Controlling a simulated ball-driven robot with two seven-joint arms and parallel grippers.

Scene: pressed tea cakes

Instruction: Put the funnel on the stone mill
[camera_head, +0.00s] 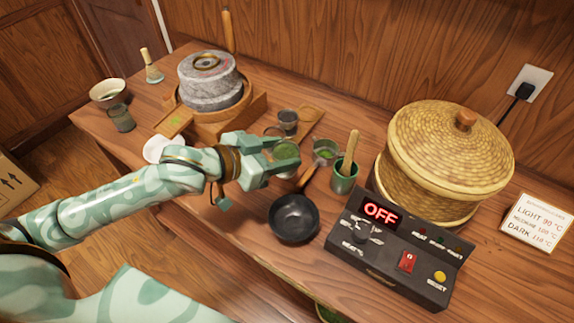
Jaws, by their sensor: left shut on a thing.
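The grey stone mill (212,88) stands at the back left in a round wooden holder. My left gripper (280,154) reaches in from the left to the table's middle, to the front right of the mill. My right gripper is not in view.
A dark cup (288,119) stands behind the gripper. A green cup with a wooden tool (344,179), a black bowl (294,218), a control box (388,250) and a lidded basket (447,150) lie to the right. A white dish (156,148) is partly hidden by my arm.

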